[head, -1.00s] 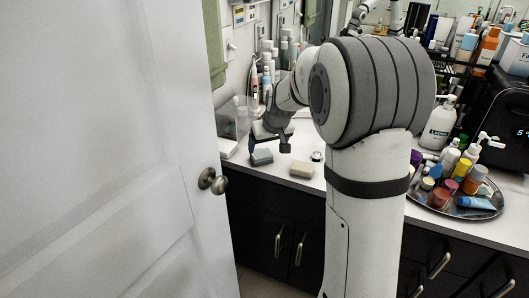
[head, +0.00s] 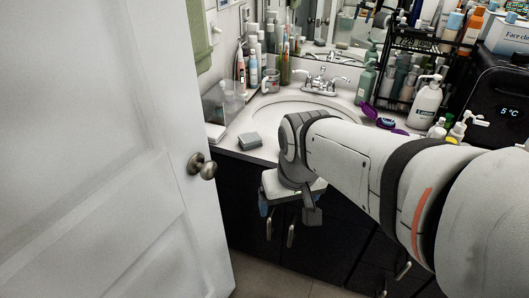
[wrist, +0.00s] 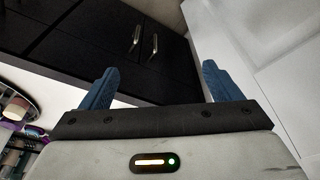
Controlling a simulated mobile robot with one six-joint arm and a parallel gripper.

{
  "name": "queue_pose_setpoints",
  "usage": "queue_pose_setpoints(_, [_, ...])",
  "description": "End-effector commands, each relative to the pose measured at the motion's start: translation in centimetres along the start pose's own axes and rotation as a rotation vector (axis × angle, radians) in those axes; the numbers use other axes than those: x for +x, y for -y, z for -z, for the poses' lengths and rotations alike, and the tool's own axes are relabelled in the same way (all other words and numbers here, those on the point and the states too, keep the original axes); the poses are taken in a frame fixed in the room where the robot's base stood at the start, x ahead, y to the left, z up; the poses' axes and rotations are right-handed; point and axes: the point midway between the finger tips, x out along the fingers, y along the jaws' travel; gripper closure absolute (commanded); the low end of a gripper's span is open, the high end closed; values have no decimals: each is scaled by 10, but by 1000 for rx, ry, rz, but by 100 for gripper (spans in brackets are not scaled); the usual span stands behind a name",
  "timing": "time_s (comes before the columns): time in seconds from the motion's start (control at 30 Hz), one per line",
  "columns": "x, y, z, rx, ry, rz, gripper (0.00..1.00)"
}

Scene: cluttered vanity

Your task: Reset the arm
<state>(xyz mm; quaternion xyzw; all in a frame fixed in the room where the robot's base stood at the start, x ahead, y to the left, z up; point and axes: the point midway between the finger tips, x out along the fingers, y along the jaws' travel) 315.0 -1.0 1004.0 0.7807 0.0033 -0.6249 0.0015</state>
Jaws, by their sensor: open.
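My gripper (head: 288,208) hangs in front of the vanity's dark cabinet doors, below the counter edge, in the head view. In the wrist view its two blue fingers (wrist: 158,85) stand wide apart with nothing between them. My arm reaches in from the right side of the head view and hides part of the counter and cabinet front.
A white door (head: 100,150) with a round knob (head: 202,166) stands at the left. A grey block (head: 250,141) lies on the white counter (head: 232,140) left of the sink (head: 290,105). Bottles, a black rack (head: 405,65) and a black appliance (head: 500,105) crowd the right.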

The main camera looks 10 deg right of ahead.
Motion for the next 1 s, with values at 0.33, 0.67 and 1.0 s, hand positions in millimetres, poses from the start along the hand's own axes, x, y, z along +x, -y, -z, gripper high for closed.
queue_pose_setpoints(0.33, [1, 0, -12, 5, 10, -4, 16])
queue_pose_setpoints(0.67, [-28, 0, -7, 3, -2, -6, 16])
queue_pose_setpoints(1.0, [-28, 0, -7, 3, -2, -6, 16])
